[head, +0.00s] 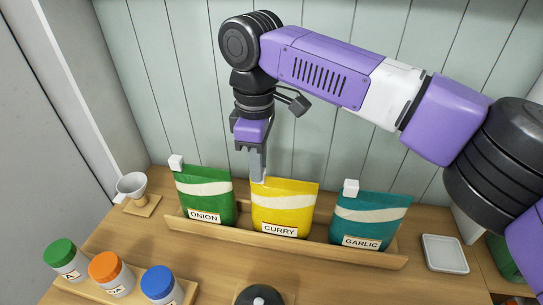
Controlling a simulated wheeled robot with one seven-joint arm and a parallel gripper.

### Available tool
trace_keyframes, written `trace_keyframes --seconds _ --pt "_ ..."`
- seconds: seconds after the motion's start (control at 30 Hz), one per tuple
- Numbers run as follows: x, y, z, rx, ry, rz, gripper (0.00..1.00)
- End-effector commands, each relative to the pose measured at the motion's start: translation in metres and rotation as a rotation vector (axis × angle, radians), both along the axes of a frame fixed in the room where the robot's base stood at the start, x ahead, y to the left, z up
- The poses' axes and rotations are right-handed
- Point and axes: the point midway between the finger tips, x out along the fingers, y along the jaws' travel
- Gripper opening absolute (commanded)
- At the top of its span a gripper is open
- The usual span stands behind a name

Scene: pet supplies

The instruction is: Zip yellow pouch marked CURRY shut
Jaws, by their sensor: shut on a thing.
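The yellow pouch marked CURRY (285,205) stands upright in the middle of a long wooden tray (285,243), with a pale band across its front. My gripper (257,176) points down at the left end of the pouch's top edge. Its fingers are shut there on the pouch's zip slider, which the fingers hide. The neighbouring pouches each show a white slider block at the left end of their top edge. I cannot see whether the yellow pouch's mouth is parted.
A green ONION pouch (207,203) stands close on the left, a teal GARLIC pouch (371,224) on the right. Lidded jars (112,273) and a dark round object (260,295) are in front. A white cup (132,186) stands left, a small white dish (445,254) right. A panelled wall is behind.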

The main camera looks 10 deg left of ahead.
Motion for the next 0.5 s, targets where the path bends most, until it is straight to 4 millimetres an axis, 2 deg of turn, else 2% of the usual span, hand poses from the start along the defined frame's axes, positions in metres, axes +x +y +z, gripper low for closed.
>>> trace_keyframes --seconds 0.37,0.4,0.5 --pt "0.0003 0.0032 0.0008 0.003 -0.002 0.001 0.0" --pt "0.0002 0.0032 0.0008 0.003 -0.002 0.001 0.28" --pt "0.0002 0.0029 0.0005 0.002 -0.001 0.001 0.44"
